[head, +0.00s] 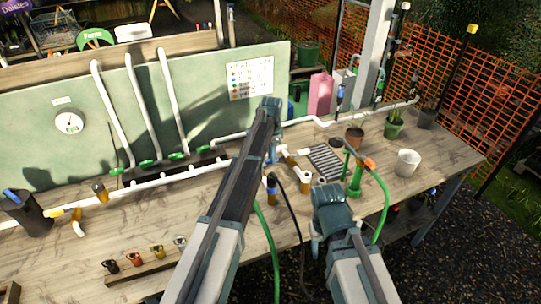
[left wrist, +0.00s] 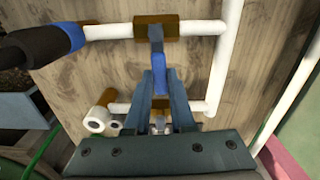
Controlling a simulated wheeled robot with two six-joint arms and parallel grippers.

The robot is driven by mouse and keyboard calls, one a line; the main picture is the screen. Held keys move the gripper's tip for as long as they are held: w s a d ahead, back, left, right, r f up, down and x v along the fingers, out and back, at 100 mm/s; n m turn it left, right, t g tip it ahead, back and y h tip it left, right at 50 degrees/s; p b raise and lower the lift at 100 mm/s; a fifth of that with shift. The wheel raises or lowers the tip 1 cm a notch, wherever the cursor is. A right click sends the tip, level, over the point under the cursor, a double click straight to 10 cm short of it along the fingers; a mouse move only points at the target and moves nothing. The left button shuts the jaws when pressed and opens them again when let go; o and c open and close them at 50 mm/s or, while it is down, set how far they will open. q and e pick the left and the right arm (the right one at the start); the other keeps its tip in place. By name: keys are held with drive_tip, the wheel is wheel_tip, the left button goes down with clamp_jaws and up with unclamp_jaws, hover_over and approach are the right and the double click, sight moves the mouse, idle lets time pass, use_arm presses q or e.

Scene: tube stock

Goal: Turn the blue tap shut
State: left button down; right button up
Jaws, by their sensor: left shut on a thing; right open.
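The blue tap's handle (left wrist: 158,72) shows in the left wrist view. It hangs from a brown valve body (left wrist: 155,27) on a white pipe and appears to point across that pipe, towards the bottom of the picture. My left gripper (left wrist: 160,92) is shut on this handle. In the head view my left gripper (head: 271,140) is over the white pipes at the middle of the bench, and my arm hides most of the tap. My right gripper (head: 318,240) is open and empty at the front edge of the bench, though its fingertips are small there.
A blue-collared black hose end (left wrist: 55,42) is close to the left of the tap. White pipes (left wrist: 222,70) run beside it. Right of my left arm are a dark grate (head: 325,160), a green upright fitting with a hose (head: 355,182) and a white pot (head: 407,162).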

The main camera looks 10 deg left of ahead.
use_arm(q)
drive_tip(key=shift+s+d+m, duration=0.1)
drive_tip(key=shift+s+m, duration=0.05)
drive_tip(key=shift+m, duration=0.25)
drive_tip(key=c, duration=0.8)
unclamp_jaws()
drive_tip(key=shift+o, duration=0.2)
wheel_tip(320, 180, up, 14)
drive_tip(key=p, duration=1.3)
drive_tip(key=shift+p, duration=0.4)
drive_tip(key=shift+f, duration=0.1)
